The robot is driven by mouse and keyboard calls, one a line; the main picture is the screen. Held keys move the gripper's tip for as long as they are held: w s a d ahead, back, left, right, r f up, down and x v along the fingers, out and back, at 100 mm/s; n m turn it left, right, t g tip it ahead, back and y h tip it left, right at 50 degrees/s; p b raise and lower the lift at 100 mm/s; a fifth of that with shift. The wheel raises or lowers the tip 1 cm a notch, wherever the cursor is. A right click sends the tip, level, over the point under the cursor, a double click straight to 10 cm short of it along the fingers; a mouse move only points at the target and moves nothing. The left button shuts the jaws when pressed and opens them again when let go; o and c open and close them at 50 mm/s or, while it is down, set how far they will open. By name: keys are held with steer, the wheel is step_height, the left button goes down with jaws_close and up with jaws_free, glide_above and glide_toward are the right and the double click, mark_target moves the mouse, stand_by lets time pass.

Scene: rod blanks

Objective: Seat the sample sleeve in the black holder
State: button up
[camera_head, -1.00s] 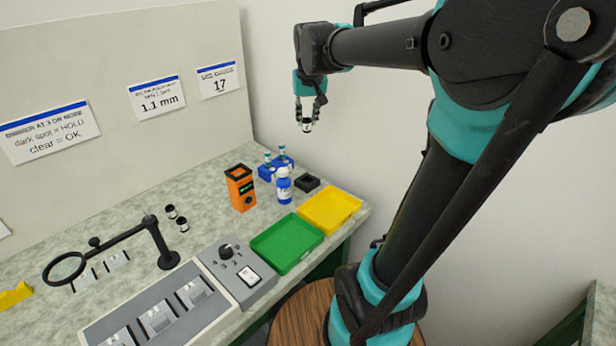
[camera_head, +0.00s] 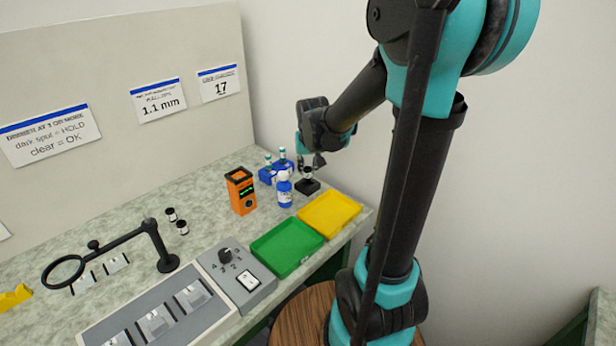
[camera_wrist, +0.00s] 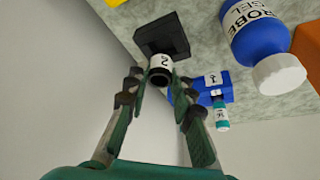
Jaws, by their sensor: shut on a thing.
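The sample sleeve (camera_wrist: 160,63) is a short white cylinder with black ends and a "2" on its label. My gripper (camera_wrist: 158,78) is shut on it, one finger at each side. The black holder (camera_wrist: 163,36) is a square block just beyond the sleeve in the wrist view. In the head view the sleeve (camera_head: 307,172) is upright, directly over the black holder (camera_head: 308,187), with my gripper (camera_head: 309,162) above. The sleeve's lower end is at the holder's top; I cannot tell whether it is inside the opening.
An orange device (camera_head: 241,190) is further left. Yellow (camera_head: 329,228) and green (camera_head: 270,262) trays lie in front. Two sleeves (camera_head: 176,220) stand farther left.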

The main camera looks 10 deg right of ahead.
mark_target(308, 174)
steer(key=shift+f, duration=1.8)
steer(key=shift+f, duration=0.1)
steer(key=o, duration=0.8)
steer(key=shift+c, duration=0.2)
steer(key=v, duration=1.2)
